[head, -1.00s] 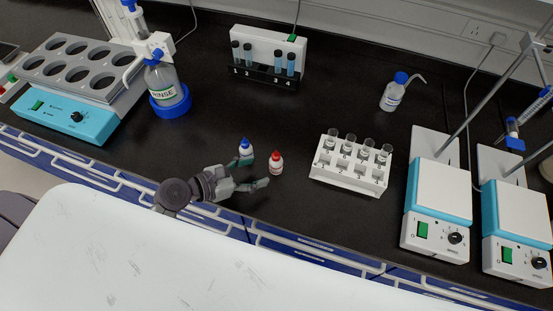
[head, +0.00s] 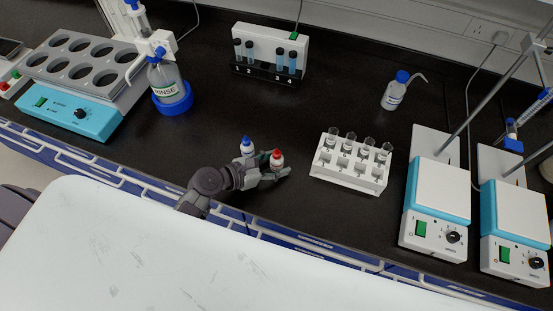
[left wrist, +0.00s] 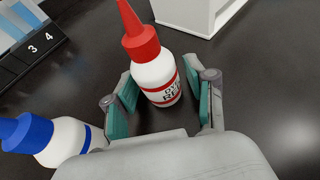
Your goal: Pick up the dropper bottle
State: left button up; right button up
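The white dropper bottle with a red cap (head: 277,159) stands upright on the black bench. My left gripper (head: 275,174) is at it, reaching in from the left. In the left wrist view, the red-capped bottle (left wrist: 157,75) stands between the two green-padded fingers (left wrist: 162,98), which are spread on either side of it. I cannot tell whether the pads touch it. A second dropper bottle with a blue cap (head: 247,146) stands just to the left; it also shows in the left wrist view (left wrist: 62,143), outside the fingers. My right gripper is in neither view.
A white rack of vials (head: 345,180) stands close to the right. A rack with blue-filled tubes (head: 270,54) is at the back. Two stirrer plates (head: 440,190) are on the right. The bench behind the dropper bottles is clear.

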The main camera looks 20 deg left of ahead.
pick_arm(q)
jog(key=c, duration=0.6)
jog(key=shift+r, duration=0.1)
